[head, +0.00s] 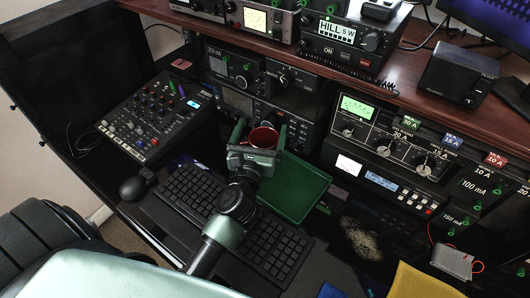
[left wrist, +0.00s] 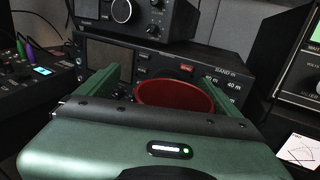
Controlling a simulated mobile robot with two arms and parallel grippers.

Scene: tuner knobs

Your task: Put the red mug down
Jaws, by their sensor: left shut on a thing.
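The red mug (head: 264,137) is between the two green fingers of my left gripper (head: 259,136), which is shut on it. In the left wrist view the mug's red rim and inside (left wrist: 176,96) show beyond the gripper body, between the fingers (left wrist: 165,88). The mug's lower part is hidden by the gripper. In the head view the mug appears at the back left corner of a green tray (head: 300,187); I cannot tell whether it touches anything below. My right gripper is not in view.
A black keyboard (head: 278,250) lies under and beside my left arm. A mouse (head: 133,188) and a mixer (head: 150,120) are to the left. Radio panels (head: 240,103) stand behind the mug and a meter panel (head: 385,150) to the right. The visible tray surface is bare.

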